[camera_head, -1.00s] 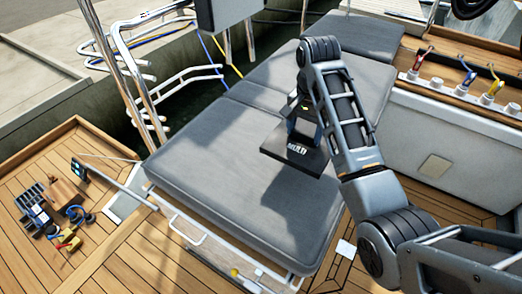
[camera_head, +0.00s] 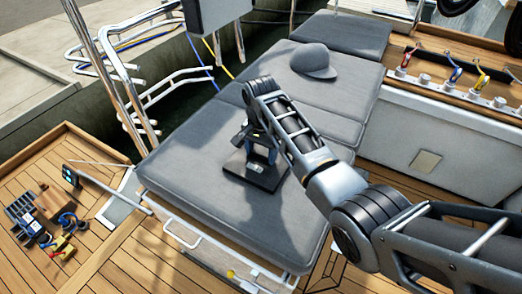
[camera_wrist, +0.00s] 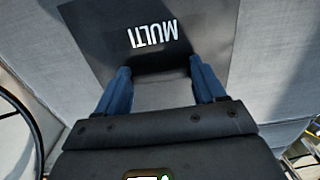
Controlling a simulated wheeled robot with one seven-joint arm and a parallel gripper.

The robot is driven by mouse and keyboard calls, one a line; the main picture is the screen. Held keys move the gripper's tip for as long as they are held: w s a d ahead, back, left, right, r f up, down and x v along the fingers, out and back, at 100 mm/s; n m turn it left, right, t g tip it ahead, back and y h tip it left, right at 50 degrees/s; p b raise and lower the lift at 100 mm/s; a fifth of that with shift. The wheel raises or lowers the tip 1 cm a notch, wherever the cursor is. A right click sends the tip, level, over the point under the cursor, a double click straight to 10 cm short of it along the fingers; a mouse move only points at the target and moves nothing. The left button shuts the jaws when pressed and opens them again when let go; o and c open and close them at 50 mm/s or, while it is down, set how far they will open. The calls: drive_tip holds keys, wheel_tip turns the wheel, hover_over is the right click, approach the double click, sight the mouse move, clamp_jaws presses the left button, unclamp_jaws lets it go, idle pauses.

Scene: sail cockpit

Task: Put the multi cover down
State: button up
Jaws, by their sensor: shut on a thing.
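The multi cover (camera_head: 258,172) is a dark, flat, square-edged piece. In the wrist view its black face (camera_wrist: 115,28) bears the white word MULTI. My gripper (camera_head: 262,150) is shut on it, with a blue finger at each side of its near part in the wrist view (camera_wrist: 160,85). The cover is over the front part of the grey cushioned bench (camera_head: 185,150). I cannot tell whether it touches the cushion or hangs just above it. My arm hides part of the bench to the right.
A grey cap (camera_head: 313,62) lies on the bench farther back. Several small tools and a box (camera_head: 45,215) stand on the wooden deck at left. Steel rails (camera_head: 110,70) border the left. The cushion's front left is clear.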

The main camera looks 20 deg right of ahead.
sight(261, 153)
drive_tip(key=o, duration=1.1)
drive_tip(key=shift+f, duration=0.1)
drive_tip(key=shift+c, duration=0.2)
wheel_tip(261, 153, up, 12)
